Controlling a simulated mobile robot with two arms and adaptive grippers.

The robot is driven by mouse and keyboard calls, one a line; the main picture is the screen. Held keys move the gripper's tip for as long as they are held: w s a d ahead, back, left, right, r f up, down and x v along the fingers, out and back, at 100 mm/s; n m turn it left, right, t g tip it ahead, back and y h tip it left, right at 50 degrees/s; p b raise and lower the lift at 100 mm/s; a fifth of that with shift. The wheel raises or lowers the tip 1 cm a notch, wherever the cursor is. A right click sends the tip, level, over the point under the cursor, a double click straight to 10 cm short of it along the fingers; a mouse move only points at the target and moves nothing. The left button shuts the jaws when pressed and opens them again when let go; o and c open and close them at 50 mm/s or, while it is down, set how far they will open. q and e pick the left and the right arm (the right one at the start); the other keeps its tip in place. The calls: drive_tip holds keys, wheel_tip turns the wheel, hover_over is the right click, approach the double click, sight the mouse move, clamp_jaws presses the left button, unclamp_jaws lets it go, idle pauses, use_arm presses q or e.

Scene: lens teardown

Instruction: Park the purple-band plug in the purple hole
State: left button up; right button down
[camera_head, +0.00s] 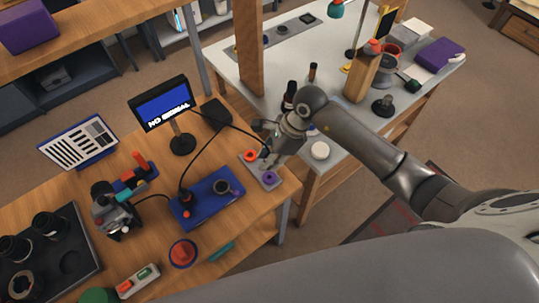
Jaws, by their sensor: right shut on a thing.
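A small grey plate (277,184) lies near the right edge of the wooden bench. It has an orange ring (250,156) at its back left and a purple ring (269,177) at its front right, which marks the purple hole. My right gripper (268,149) points down and left, just above and behind the plate, close to both rings. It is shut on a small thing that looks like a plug. The gripper mostly hides it, and I cannot make out its band. My left gripper is not in view.
A blue tray (209,214) with a black cup (221,187) sits left of the plate. A monitor (162,104) stands behind, with black cables between. A red round thing (183,253) and a teal piece (221,251) lie in front. A pale table (330,147) stands behind right.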

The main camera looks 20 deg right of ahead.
drive_tip(key=shift+f+b, duration=0.4)
drive_tip(key=shift+f, duration=0.35)
wheel_tip(320, 180, down, 3)
drive_tip(key=shift+f+b, duration=0.2)
drive_tip(key=shift+b, duration=1)
drive_tip(key=shift+f+b, duration=0.3)
use_arm(q)
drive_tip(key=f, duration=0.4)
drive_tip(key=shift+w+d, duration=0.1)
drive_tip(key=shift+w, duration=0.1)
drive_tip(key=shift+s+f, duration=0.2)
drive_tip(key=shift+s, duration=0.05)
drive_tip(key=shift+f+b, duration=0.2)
drive_tip(key=shift+b, duration=0.2)
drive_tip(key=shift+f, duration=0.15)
use_arm(e)
drive_tip(key=shift+f, duration=0.1)
use_arm(q)
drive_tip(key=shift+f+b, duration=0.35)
drive_tip(key=shift+b, duration=0.15)
use_arm(e)
drive_tip(key=shift+f, duration=0.2)
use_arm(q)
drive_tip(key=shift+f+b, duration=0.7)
use_arm(e)
drive_tip(key=shift+f, duration=0.5)
